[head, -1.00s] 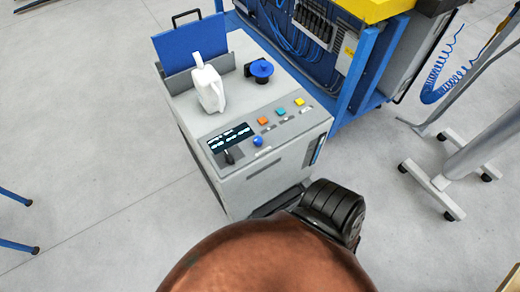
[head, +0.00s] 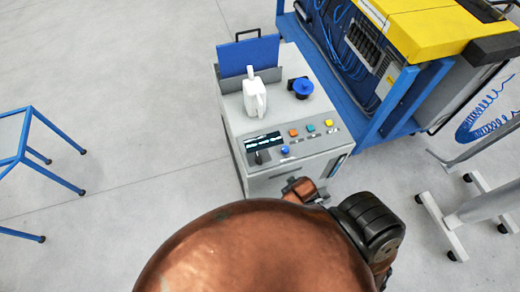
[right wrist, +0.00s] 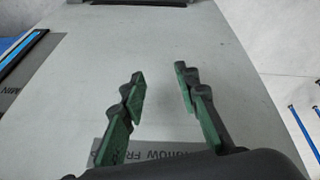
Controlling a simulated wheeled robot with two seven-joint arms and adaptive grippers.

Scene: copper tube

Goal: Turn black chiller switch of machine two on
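The grey chiller machine (head: 295,165) stands in the middle of the head view. Its sloped front panel has a dark display (head: 262,141) with a small black switch (head: 258,157) just below it. I cannot read the switch's position. My right gripper (right wrist: 160,75) is open and empty in the right wrist view. Its green-padded fingers are apart in front of a plain grey machine surface (right wrist: 160,40), with partly hidden lettering below. My left gripper is in neither view.
The panel also has a blue knob (head: 285,150) and orange, teal and yellow buttons. A white jug (head: 255,98) and a blue cap (head: 302,87) are on top. A blue-framed yellow machine (head: 415,30) stands at right. Floor on the left is mostly clear.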

